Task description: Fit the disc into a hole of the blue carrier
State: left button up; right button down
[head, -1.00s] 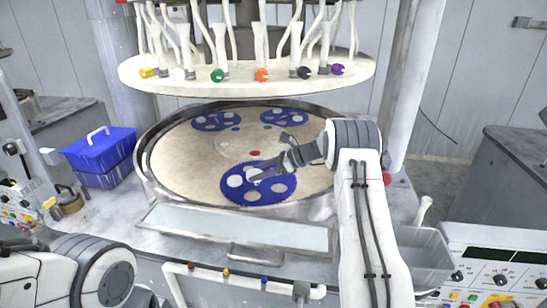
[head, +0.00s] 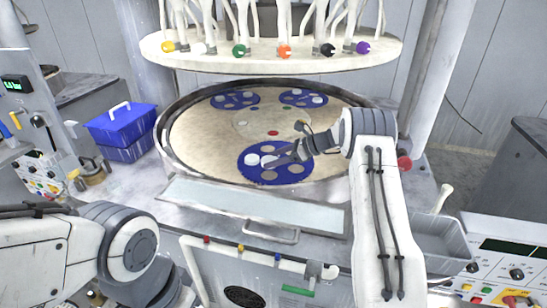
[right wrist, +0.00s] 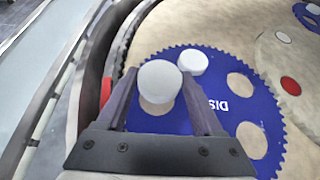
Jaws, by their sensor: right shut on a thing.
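The front blue toothed carrier (head: 292,176) lies on the round beige platen, and it fills much of the right wrist view (right wrist: 218,75). In the right wrist view the gripper's two dark fingers are shut on a white disc (right wrist: 160,80). The held disc appears over or beside a round hole (right wrist: 157,106), partly covering it; its exact height is unclear. A second white disc (right wrist: 193,62) sits on the carrier just beyond. Two holes (right wrist: 240,86) (right wrist: 252,140) to the right show beige platen. My left gripper is out of view.
Two more blue carriers (head: 236,98) (head: 303,98) lie at the back of the platen. A raised metal rim (head: 165,140) surrounds it, and a white upper plate (head: 275,50) with hoses hangs above. A blue bin (head: 122,128) stands left, a grey bin (head: 440,238) right.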

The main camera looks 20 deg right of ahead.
jog(key=shift+f+b, duration=0.8)
jog(key=shift+f, duration=0.8)
jog(key=shift+f+b, duration=0.65)
jog(key=shift+f, duration=0.25)
grip_release()
jog(key=shift+f, duration=0.1)
jog(key=b+v, duration=0.3)
jog(key=v, duration=0.7)
jog(key=shift+s+d+r, duration=0.1)
jog(key=shift+d+r, duration=0.15)
